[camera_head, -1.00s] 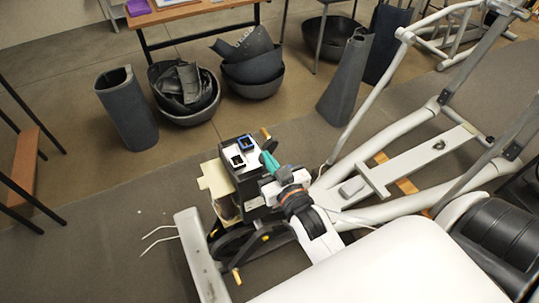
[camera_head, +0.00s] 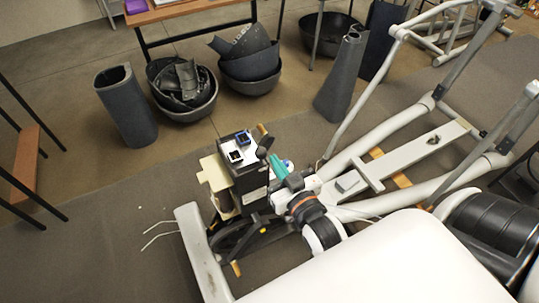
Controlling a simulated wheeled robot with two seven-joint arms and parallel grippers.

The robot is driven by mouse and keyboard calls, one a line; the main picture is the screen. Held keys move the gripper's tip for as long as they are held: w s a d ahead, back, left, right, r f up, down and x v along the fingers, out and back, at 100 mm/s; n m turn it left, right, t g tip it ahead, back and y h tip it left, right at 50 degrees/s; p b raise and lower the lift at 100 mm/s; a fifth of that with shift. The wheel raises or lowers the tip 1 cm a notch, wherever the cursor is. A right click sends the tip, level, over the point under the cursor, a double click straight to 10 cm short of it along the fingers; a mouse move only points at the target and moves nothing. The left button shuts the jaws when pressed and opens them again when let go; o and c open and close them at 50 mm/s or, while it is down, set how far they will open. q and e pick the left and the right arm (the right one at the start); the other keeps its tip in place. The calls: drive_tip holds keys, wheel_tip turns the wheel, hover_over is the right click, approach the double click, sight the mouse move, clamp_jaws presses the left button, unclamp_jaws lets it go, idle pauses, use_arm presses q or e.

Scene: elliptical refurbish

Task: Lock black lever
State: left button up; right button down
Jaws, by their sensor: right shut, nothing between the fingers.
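The black lever (camera_head: 265,146) appears as a small dark arm at the right edge of the top of a black box (camera_head: 250,180). Its exact position is hard to tell at this size. My right gripper (camera_head: 274,160), with teal fingers, is shut and empty. Its tips are just below and right of the lever in the picture; I cannot tell whether they touch it. My left gripper is not in view.
The elliptical's pale frame (camera_head: 385,135) lies to the right. Dark tubs (camera_head: 183,95) and a dark cylinder (camera_head: 127,105) stand behind on open floor.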

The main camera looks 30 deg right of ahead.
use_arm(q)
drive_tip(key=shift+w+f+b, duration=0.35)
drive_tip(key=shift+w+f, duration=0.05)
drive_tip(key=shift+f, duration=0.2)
use_arm(e)
drive_tip(key=s, duration=0.4)
drive_tip(key=shift+a+r, duration=0.15)
drive_tip(key=s+a+f+g+y, duration=0.1)
drive_tip(key=s+a+f+g, duration=0.15)
drive_tip(key=f, duration=0.85)
drive_tip(key=s+a+f+n+g, duration=0.1)
drive_tip(key=f+g, duration=0.2)
drive_tip(key=f, duration=0.8)
drive_tip(key=s+a+f+g+y, duration=0.1)
drive_tip(key=s+f+g, duration=0.1)
drive_tip(key=f, duration=1)
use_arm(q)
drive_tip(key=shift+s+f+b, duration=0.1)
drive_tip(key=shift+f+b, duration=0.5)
use_arm(e)
drive_tip(key=s+d+f+g, duration=0.2)
drive_tip(key=s+f+g, duration=0.2)
drive_tip(key=s+f, duration=0.6)
drive_tip(key=s+d+f+n+g+h, duration=0.1)
drive_tip(key=s+d+f+g, duration=0.2)
drive_tip(key=s+f, duration=0.6)
drive_tip(key=s+g, duration=0.2)
drive_tip(key=s, duration=0.2)
drive_tip(key=shift+f+n, duration=0.3)
drive_tip(key=shift+f, duration=0.1)
